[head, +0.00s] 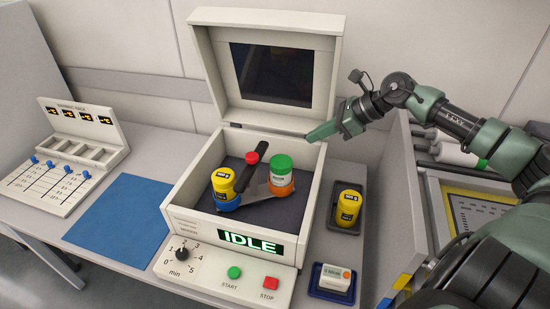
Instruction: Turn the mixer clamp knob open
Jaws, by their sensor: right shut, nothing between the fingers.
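The mixer (188,207) is a white box with its lid raised and an "IDLE" display on its front. Inside, a red clamp knob (252,157) sits on a dark bar (243,178) between two jars. One jar is yellow-topped with a blue base (224,184); the other is orange with a green cap (281,176). My right gripper (311,136) is shut and empty. It appears above the box's right rear side, to the right of the knob and apart from it. My left gripper is not in view.
A timer dial (181,254), green START button (234,272) and red STOP button (270,283) are on the front panel. A yellow jar (348,207) stands in a dark tray at right. A small white device (334,278) sits in a blue tray. A blue mat (118,215) lies bare at left.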

